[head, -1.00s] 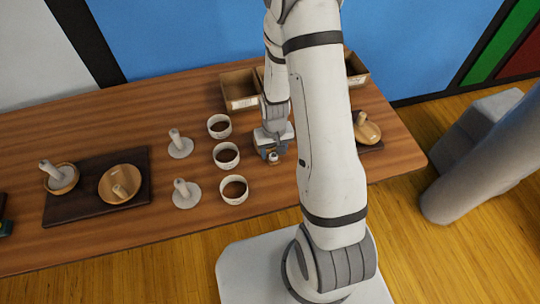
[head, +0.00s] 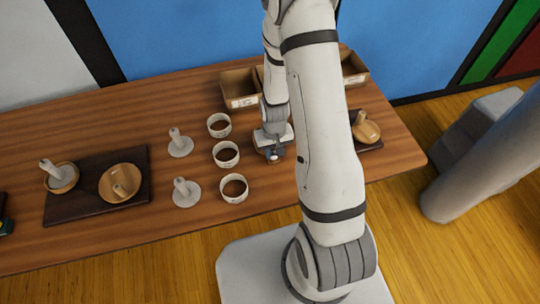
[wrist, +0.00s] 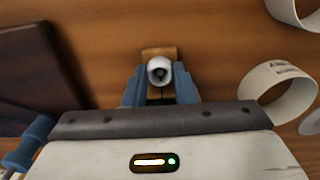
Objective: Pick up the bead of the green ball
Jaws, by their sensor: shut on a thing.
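My gripper (head: 270,150) is low over the table, right of the middle white ring-shaped cup. In the wrist view its blue fingers (wrist: 160,88) are closed around a small white rounded piece (wrist: 159,69) with a dark hole in its end. The piece also shows as a small pale spot under my gripper in the head view (head: 274,157). Tan blocks at the fingertips sit beside it and hide part of it. Whether it touches the table I cannot tell. No green ball is clearly visible.
White ring-shaped cups (head: 226,154) stand left of my gripper; one shows close by in the wrist view (wrist: 272,97). White pegs on round bases (head: 180,144) stand further left. A cardboard box (head: 240,89) is behind. Dark boards (head: 60,209) hold wooden dishes (head: 119,184).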

